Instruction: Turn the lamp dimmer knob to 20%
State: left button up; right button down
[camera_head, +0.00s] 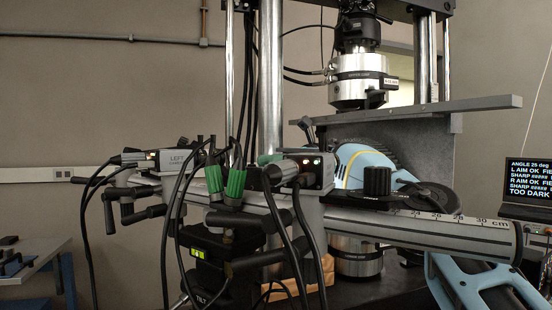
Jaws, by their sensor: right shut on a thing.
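My right gripper shows only in part: its pale blue body (362,168) with a yellow stripe is behind the long grey rail (430,228), just right of a camera box (311,172) with small lights. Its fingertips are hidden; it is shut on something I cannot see. A black ridged knob (377,182) stands upright on a black carriage on the rail, in front of the gripper body. I cannot tell whether this is the lamp dimmer knob, and no percent marking is readable. My left gripper is not in view.
A screen (528,185) at right reads "ANGLE 25 deg" and "TOO DARK". A second camera box (171,160), green-handled clamps (236,184) and black cables crowd the rail. A testing machine's load cell (357,88) hangs above. A blue-legged table (40,252) is at left.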

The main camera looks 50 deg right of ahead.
jog(key=shift+f, duration=0.1)
dwell(0.3)
jog(key=c, duration=1.3)
grip_release()
jog(key=shift+o, duration=0.2)
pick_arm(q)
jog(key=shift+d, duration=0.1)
pick_arm(e)
jog(key=shift+s+d, duration=0.1)
